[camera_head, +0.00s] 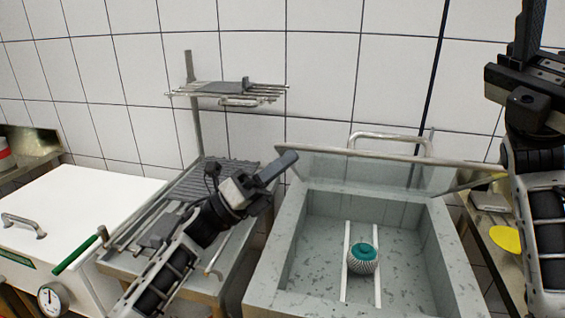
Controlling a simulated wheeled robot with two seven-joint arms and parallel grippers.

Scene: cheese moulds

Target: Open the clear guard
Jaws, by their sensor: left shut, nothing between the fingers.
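The clear guard (330,166) is a see-through panel with a metal rail along its top edge. It stands tilted up at the back of a grey stone basin (268,262), and the basin's inside is open to view from the front. A curved metal bar (390,137) shows behind the rail. My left gripper (284,164) is shut and empty, close to the left end of the rail in the picture; I cannot tell whether it touches. My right gripper (529,30) points up at the top right, away from the guard; its fingertips are partly cut off.
In the basin, a ribbed white mould with a teal top (363,259) sits on two pale rails. A slatted metal rack (215,178) with an upper shelf (228,92) stands left. A white chest (80,215) is far left. A side table with a yellow disc (506,240) is right.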

